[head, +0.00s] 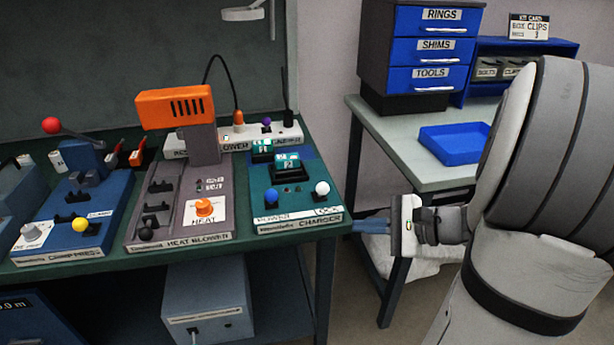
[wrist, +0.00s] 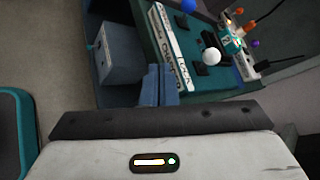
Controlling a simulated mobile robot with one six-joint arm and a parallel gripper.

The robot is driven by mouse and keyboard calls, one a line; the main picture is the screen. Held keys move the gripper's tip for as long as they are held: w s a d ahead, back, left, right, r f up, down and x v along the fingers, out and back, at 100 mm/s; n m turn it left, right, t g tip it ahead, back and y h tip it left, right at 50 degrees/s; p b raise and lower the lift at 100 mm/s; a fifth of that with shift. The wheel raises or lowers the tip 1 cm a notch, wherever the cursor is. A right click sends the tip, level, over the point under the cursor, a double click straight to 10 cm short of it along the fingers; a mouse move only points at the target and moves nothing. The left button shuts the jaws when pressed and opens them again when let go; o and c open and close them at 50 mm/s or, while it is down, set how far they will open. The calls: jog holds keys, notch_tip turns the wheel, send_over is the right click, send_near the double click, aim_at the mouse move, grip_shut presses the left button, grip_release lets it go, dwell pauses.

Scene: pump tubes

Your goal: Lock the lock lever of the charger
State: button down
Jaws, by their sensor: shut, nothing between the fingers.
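The charger (head: 300,200) is a teal panel at the right end of the green bench, with a white front label. The white-knobbed lock lever (head: 322,188) stands at its right, above the word LOCK; its white knob also shows in the wrist view (wrist: 211,57). A blue-knobbed lever (head: 271,197) stands at its left, above POWER. Two teal packs marked 1 and 2 (head: 287,162) sit behind the levers. My gripper (head: 370,226) is shut and empty, with blue fingers, off the bench's right edge and apart from the lever. Its fingers (wrist: 158,85) also show in the wrist view.
The heat blower (head: 180,215) with its orange head stands left of the charger. Farther left is a blue unit (head: 80,225) with red and yellow knobs. A side table (head: 400,150) with a blue tray (head: 455,145) and drawers stands at the right, behind my arm.

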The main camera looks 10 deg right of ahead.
aim_at(344, 211)
jog(key=w+d+f+m+t+h+b, duration=0.1)
jog(key=d+m+t, duration=0.3)
jog(key=d, duration=0.4)
jog(key=shift+w+f+m+t+b, duration=0.3)
jog(key=shift+w+f+t+b, duration=0.1)
jog(key=shift+w+f+t, duration=0.15)
jog(key=shift+a, duration=0.1)
jog(key=x, duration=0.4)
jog(key=r+b+x, duration=0.1)
jog(key=x, duration=0.3)
jog(key=a+x, duration=0.1)
jog(key=x, duration=0.3)
jog(key=shift+s+a+r, duration=0.1)
jog(key=shift+s+r, duration=0.05)
jog(key=shift+s, duration=0.15)
jog(key=shift+w+a+r, duration=0.25)
jog(key=shift+a, duration=0.15)
